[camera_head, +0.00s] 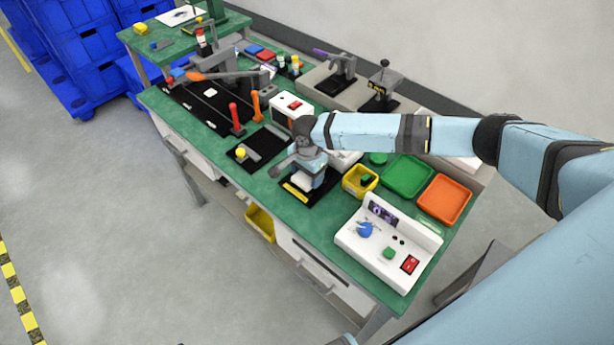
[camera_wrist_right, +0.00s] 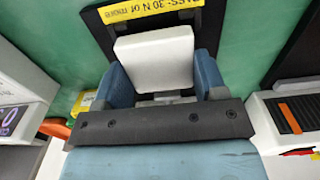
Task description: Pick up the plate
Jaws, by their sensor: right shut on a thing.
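The plate (camera_wrist_right: 154,52) is a small white slab with a pale front edge. In the right wrist view it sits between the two blue fingers of my right gripper (camera_wrist_right: 160,75), which is shut on it. In the head view the right gripper (camera_head: 307,174) reaches down over the bench's near side, and a bit of the white plate (camera_head: 302,182) shows under it. A black mat with a yellow label (camera_wrist_right: 150,8) lies beneath or just beyond the plate. I cannot tell whether the plate touches the mat. My left gripper is not in view.
The green bench (camera_head: 371,273) is crowded. A yellow bin (camera_head: 351,186), a green tray (camera_head: 409,170) and an orange tray (camera_head: 456,194) stand to the right. A white control box (camera_head: 388,242) stands in front of them. Red and orange-handled tools (camera_head: 236,120) stand to the left.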

